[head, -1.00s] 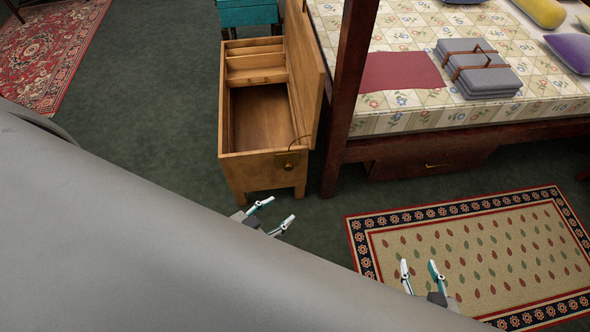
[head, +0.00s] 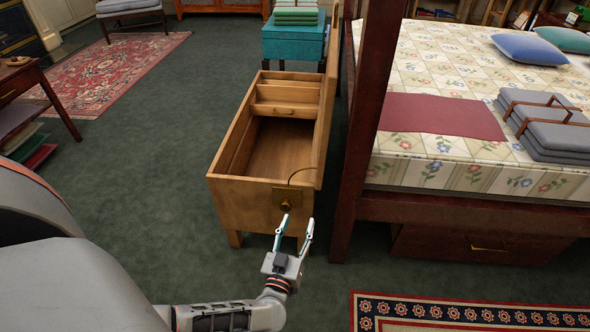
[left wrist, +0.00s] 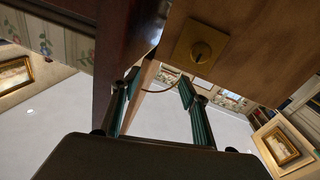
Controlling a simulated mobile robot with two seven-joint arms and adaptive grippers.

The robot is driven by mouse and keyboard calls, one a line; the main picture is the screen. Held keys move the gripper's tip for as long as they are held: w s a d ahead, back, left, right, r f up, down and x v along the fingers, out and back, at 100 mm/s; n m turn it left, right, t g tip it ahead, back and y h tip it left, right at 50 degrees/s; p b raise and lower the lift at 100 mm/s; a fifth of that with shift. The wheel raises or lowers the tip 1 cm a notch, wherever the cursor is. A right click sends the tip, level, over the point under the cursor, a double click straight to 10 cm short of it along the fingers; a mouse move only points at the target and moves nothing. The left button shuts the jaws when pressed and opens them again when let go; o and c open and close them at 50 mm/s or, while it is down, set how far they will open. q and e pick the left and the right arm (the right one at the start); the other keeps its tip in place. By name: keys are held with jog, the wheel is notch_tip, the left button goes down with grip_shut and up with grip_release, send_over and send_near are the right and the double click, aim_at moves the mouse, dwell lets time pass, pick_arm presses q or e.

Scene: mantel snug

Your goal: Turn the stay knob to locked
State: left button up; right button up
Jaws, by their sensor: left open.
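The stay knob (head: 285,206) is a small round knob on a square brass plate (head: 279,193) at the near end of an open wooden chest (head: 232,191). In the left wrist view the knob (left wrist: 201,50) and plate show above and right of the fingers, with a dark mark on the knob. A thin curved stay (head: 296,171) runs near the plate toward the raised lid (head: 327,110). My left gripper (head: 297,221) is open and empty, its fingers pointing at the chest end close to the knob; contact cannot be told. My right gripper is out of view.
The dark red bedpost (head: 369,120) and bed (head: 440,195) stand close right of the chest. A teal box (head: 293,43) is behind it. Open green carpet (head: 140,200) lies left; a patterned rug (head: 460,312) lies at the front right.

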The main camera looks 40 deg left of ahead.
aim_at(285, 208)
pick_arm(q)
jog(key=w+a+f+y, duration=0.1)
jog(key=a, duration=0.2)
jog(key=w+a+f+g+b, duration=0.1)
jog(key=w+a+f, duration=0.1)
jog(key=a, duration=0.1)
jog(key=w+a+f+g+y+b, duration=0.1)
jog(key=w+a, duration=0.1)
jog(key=a, duration=0.1)
jog(key=shift+a+f+y, duration=0.25)
jog(key=shift+f+y, duration=0.05)
jog(key=shift+f, duration=0.05)
jog(key=shift+w+a+r+b, duration=0.2)
jog(key=shift+w+b, duration=0.1)
jog(key=shift+w, duration=0.1)
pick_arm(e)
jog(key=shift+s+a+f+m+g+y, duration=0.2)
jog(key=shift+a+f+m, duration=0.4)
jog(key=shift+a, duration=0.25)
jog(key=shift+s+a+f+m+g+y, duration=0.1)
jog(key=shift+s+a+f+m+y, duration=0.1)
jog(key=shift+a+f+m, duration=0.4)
pick_arm(q)
jog(key=c, duration=1.1)
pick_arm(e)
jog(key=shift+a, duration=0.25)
